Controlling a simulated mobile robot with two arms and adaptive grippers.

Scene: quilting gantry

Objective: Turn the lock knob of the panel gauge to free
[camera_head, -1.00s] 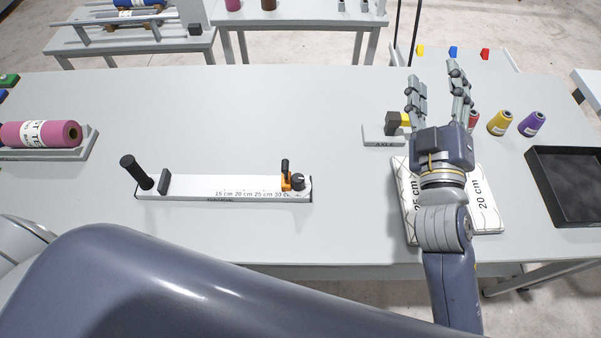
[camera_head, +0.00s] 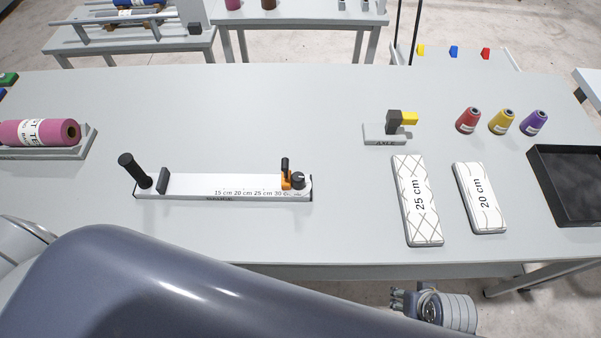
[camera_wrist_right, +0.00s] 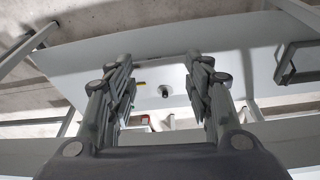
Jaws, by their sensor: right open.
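The panel gauge (camera_head: 225,188) is a long white bar lying on the table, left of centre in the head view. It has a black upright handle (camera_head: 134,170) at its left end and a scale marked 15 to 30 cm. My right gripper (camera_head: 397,301) is open and empty, low in front of the table edge, well away from the gauge. Its spread fingers (camera_wrist_right: 163,75) show in the right wrist view. My left gripper is out of frame.
Two white panels marked 25 cm (camera_head: 419,215) and 20 cm (camera_head: 480,210) lie right of the gauge. Behind them are an axle block (camera_head: 384,134) and three thread cones (camera_head: 501,122). A black tray (camera_head: 567,165) is at the right. Table around the gauge is clear.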

